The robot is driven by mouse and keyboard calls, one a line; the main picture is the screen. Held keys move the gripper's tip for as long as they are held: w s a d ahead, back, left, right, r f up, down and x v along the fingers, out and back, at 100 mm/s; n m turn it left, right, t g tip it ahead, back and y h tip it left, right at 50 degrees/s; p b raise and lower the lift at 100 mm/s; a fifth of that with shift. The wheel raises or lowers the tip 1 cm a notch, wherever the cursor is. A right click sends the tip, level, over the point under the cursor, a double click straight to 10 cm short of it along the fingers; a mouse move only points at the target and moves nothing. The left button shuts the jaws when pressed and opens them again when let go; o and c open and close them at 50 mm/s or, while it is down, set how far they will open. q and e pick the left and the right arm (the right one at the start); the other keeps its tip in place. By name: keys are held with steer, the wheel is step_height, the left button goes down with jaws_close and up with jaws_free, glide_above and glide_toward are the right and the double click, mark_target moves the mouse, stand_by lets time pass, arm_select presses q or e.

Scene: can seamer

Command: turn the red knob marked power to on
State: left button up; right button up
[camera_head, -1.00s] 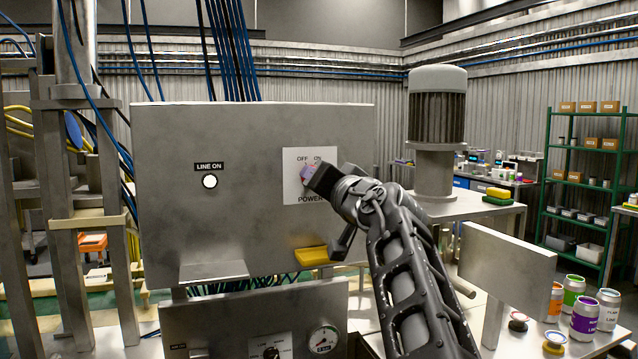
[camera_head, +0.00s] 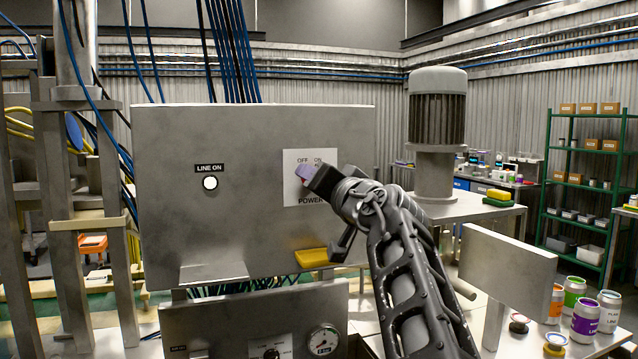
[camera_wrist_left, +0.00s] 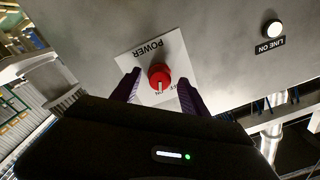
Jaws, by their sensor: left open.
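The red power knob (camera_wrist_left: 160,75) sits on a white label plate (camera_head: 292,187) on the grey panel. In the left wrist view the plate is roughly upside down, and the knob's white mark points down toward the lettering, near ON. My left gripper (camera_wrist_left: 162,92) is open, its two dark purple fingers on either side of the knob with visible gaps. In the head view the left gripper (camera_head: 308,173) is in front of the plate and hides nearly all of the knob. Contact depth cannot be told. My right gripper is not in view.
The grey panel (camera_head: 240,230) also bears a white LINE ON lamp (camera_head: 210,183). A yellow block (camera_head: 312,257) is at its lower edge. A lower panel with a gauge (camera_head: 323,340) stands below. Several cans (camera_head: 585,320) stand at the right.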

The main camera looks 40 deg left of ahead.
arm_select(q)
steer(key=b+v, duration=0.2)
steer(key=v, duration=0.5)
steer(key=shift+s+d, duration=0.2)
steer(key=shift+d, duration=0.1)
